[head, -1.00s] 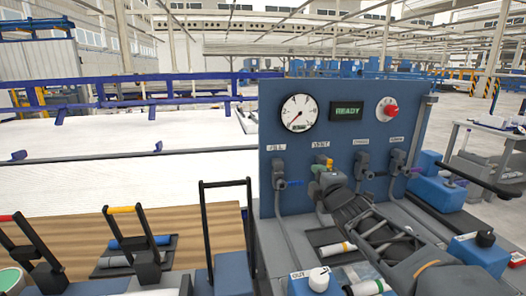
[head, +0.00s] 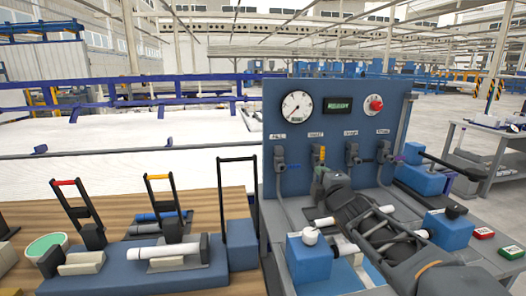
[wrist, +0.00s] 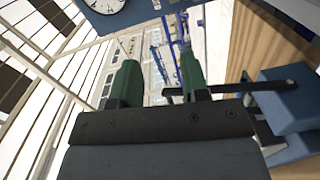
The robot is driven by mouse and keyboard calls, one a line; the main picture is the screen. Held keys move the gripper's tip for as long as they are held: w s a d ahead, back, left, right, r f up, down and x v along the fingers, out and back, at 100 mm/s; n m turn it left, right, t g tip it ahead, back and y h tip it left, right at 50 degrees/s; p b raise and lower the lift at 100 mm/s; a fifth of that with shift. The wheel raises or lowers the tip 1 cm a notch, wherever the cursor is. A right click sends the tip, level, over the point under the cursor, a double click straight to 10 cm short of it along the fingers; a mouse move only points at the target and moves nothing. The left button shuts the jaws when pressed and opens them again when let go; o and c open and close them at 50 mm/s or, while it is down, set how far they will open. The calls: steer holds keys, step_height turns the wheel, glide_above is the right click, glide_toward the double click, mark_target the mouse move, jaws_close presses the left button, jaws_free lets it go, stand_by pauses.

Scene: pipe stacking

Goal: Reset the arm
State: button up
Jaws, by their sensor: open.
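My gripper (head: 320,181) is in front of the blue test panel (head: 345,112), near the lower valves and left of its middle. My arm (head: 370,222) is folded over the grey bench from the lower right. In the wrist view, my gripper (wrist: 158,80) shows two green fingers standing apart with nothing between them. Part of the panel with its gauge shows at the top of the wrist view.
A white pipe (head: 165,252) lies on a blue fixture (head: 130,278) on the wooden table at left, near upright black-handled clamps. Blue blocks (head: 308,258) and (head: 448,229) flank my arm. A side table (head: 490,150) stands at right.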

steer(key=s+d+f+m+g+h+p, duration=0.3)
steer(key=s+d+f+m+g+h, duration=0.15)
steer(key=s+f+m+g, duration=0.55)
steer(key=s+a+r+m+g+y+p, duration=0.1)
steer(key=s+m+g+p, duration=0.1)
steer(key=s+m+p, duration=0.2)
steer(key=s+a+r+m+g+y+p, duration=0.1)
steer(key=s+m+p, duration=0.3)
steer(key=s, duration=0.5)
steer(key=shift+s+a+r+g+p, duration=0.4)
steer(key=shift+a+r+p, duration=0.35)
steer(key=shift+p, duration=0.35)
steer(key=shift+a+f, duration=0.1)
steer(key=shift+a, duration=0.05)
